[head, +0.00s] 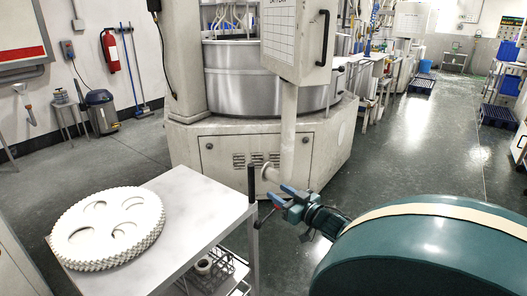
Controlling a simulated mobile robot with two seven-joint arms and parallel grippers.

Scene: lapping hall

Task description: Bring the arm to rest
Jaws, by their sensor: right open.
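My right gripper (281,196) shows in the lower middle of the head view, with its blue-tipped fingers apart and nothing seen between them. It points to the left, close to the right edge of a pale-topped cart (190,190) and its dark upright post. In the picture the gripper lies just right of that post; I cannot tell the exact gap. My left gripper is not in view.
A stack of white toothed discs (108,226) lies on the cart. A large lapping machine (260,140) stands behind. A fire extinguisher (111,52) hangs on the left wall near a bin (101,112). Open floor (415,155) stretches away to the right.

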